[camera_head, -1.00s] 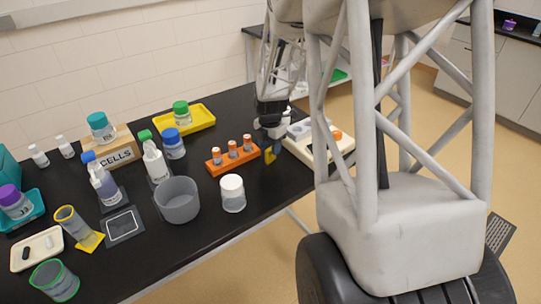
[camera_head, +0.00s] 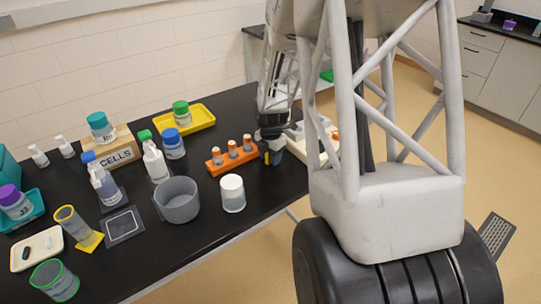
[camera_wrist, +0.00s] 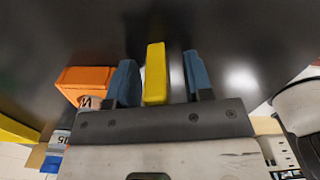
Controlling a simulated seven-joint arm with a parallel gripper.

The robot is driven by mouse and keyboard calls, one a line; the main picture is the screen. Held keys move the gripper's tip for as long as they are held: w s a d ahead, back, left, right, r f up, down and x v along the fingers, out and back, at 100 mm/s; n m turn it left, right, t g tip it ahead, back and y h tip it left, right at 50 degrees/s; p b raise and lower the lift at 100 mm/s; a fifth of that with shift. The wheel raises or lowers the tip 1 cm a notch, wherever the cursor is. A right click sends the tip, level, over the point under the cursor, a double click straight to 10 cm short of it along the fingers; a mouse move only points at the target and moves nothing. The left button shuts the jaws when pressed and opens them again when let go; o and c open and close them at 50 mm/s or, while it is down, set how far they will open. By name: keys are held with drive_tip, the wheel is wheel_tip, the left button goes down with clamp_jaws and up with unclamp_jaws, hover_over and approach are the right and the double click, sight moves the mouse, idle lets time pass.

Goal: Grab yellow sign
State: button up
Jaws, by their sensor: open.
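The yellow sign (camera_wrist: 155,72) shows in the wrist view as a narrow upright yellow strip. It sits between the two blue fingers of my gripper (camera_wrist: 160,80), closer to the left finger, with a wider gap on the right. My gripper is open and is not clamped on it. In the head view the sign (camera_head: 266,153) is a small yellow patch near the right edge of the black bench, mostly hidden by my gripper (camera_head: 271,151). Its face and any writing cannot be seen.
An orange rack (camera_head: 232,157) with several small vials stands just left of my gripper. A pale tray (camera_head: 300,148) lies just beyond it, partly hidden. A white-capped jar (camera_head: 232,193) and a grey beaker (camera_head: 177,200) stand nearer on the black bench (camera_head: 210,235).

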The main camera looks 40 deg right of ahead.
drive_tip(key=shift+c, duration=0.3)
clamp_jaws()
drive_tip(key=shift+r, duration=0.1)
drive_tip(key=shift+r, duration=0.8)
wheel_tip(320, 180, up, 2)
drive_tip(key=shift+r, duration=0.1)
drive_tip(key=s+a, duration=0.2)
drive_tip(key=s, duration=0.2)
drive_tip(key=s+a, duration=0.2)
drive_tip(key=s, duration=0.2)
drive_tip(key=s+a, duration=0.2)
drive_tip(key=s, duration=0.2)
drive_tip(key=shift+s+r, duration=0.1)
drive_tip(key=shift+r, duration=0.3)
drive_tip(key=shift+s+a+r, duration=0.15)
drive_tip(key=shift+s+a, duration=0.1)
drive_tip(key=shift+s, duration=0.25)
drive_tip(key=shift+s+a+r, duration=0.1)
drive_tip(key=shift+s+a, duration=0.15)
drive_tip(key=shift+s, duration=0.25)
